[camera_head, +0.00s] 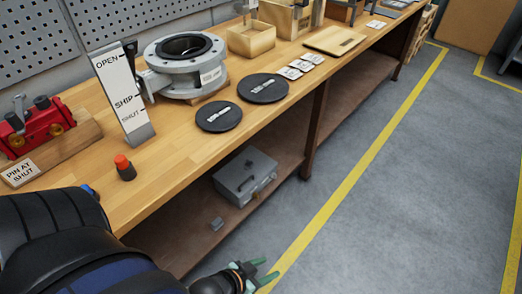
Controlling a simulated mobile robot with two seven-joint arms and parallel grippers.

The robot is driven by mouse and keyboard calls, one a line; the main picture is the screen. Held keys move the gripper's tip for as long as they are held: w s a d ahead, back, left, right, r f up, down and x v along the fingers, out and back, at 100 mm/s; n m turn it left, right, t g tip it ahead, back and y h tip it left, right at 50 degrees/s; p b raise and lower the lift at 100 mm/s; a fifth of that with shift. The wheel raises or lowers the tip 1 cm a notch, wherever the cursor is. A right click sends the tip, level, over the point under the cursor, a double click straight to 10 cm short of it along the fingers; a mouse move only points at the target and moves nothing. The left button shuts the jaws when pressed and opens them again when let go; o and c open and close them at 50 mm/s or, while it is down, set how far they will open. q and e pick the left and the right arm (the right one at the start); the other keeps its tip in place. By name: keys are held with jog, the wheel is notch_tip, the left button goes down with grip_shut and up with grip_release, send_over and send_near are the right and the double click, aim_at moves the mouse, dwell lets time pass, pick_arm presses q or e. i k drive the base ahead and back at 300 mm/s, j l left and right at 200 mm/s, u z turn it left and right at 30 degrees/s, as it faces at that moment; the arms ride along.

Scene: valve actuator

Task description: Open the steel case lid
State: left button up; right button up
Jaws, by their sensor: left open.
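The grey steel case (244,177) sits on the lower shelf under the workbench. Its lid looks shut, and a handle or latch shows on its front side. My left gripper (266,269) is at the bottom of the view, in front of the shelf and below the case in the picture. Its green fingers are apart and look empty, and it does not touch the case. My right gripper is not in view.
The wooden bench (180,150) overhangs the lower shelf (190,238). A post (316,130) stands right of the case. The grey floor (400,190) in front is clear.

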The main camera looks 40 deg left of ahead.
aim_at(241, 174)
jog(key=i, duration=1.45)
jog(key=i+u, duration=0.15)
jog(key=i, duration=0.5)
jog(key=i+l+u, duration=0.1)
jog(key=i, duration=0.55)
jog(key=l+u, duration=0.1)
jog(key=u, duration=1.4)
